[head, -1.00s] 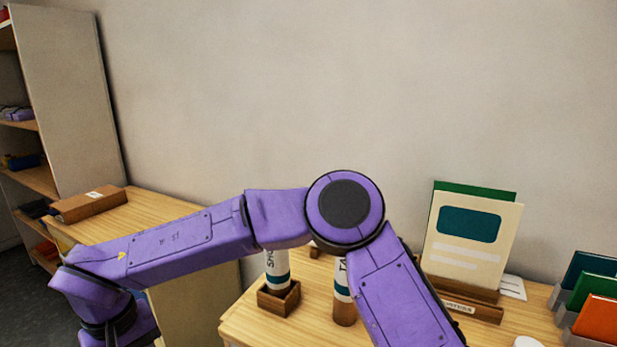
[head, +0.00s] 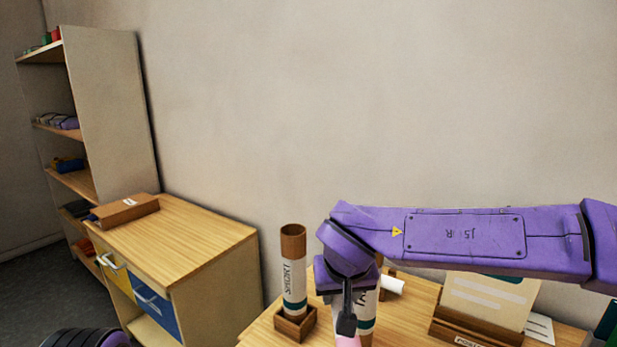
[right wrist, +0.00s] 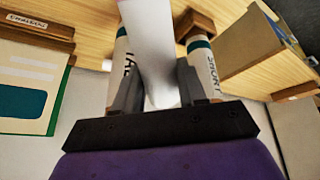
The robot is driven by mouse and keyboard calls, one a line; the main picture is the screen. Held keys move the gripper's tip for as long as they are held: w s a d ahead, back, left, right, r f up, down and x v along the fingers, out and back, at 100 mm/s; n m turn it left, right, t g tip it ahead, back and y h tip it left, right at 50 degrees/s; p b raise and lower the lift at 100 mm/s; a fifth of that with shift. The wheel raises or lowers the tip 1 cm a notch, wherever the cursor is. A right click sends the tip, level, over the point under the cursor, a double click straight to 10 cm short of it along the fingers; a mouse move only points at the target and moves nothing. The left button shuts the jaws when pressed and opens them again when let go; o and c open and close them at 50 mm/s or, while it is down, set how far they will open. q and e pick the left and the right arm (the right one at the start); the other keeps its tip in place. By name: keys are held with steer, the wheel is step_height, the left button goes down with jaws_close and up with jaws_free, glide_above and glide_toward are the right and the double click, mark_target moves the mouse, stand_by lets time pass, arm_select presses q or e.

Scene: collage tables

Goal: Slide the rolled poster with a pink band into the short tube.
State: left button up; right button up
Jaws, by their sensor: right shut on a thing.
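My right gripper (head: 347,322) is shut on the rolled poster, whose pink band (head: 347,341) shows at the bottom edge of the head view. In the right wrist view the white roll (right wrist: 157,50) runs between the two fingers (right wrist: 160,88). The short tube (head: 293,270), labelled SHORT, stands upright with its open brown top showing, left of the gripper. It also shows in the right wrist view (right wrist: 203,70), apart from the roll. My left gripper is not in view.
The short tube stands in a wooden holder (head: 296,326). A second labelled tube (head: 368,308) stands close behind my gripper. A white roll (head: 393,286) lies behind it. A card stand (head: 490,298) is at the right. A drawer cabinet (head: 200,230) and shelf (head: 110,110) are at the left.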

steer(key=w+r+n+t+y+p, duration=0.2)
steer(key=r+t+p, duration=0.1)
steer(key=r, duration=0.8)
steer(key=w+r+n+t+y+p, duration=0.1)
steer(key=w+r+t+y+p, duration=0.15)
steer(key=r, duration=0.95)
arm_select(q)
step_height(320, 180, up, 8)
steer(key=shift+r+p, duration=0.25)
steer(key=shift+p, duration=0.2)
arm_select(e)
steer(key=s+a+r+n+t+y, duration=0.1)
steer(key=s+a+r+n+y, duration=0.1)
steer(key=r, duration=0.4)
steer(key=s+a+r+n+y, duration=0.2)
steer(key=a+r+n+y, duration=0.1)
steer(key=a+r+y, duration=0.2)
steer(key=shift+s+r+n+t+y, duration=0.25)
steer(key=shift+r+n+t+y, duration=0.1)
steer(key=shift+r+y, duration=0.4)
steer(key=shift+a+r, duration=0.1)
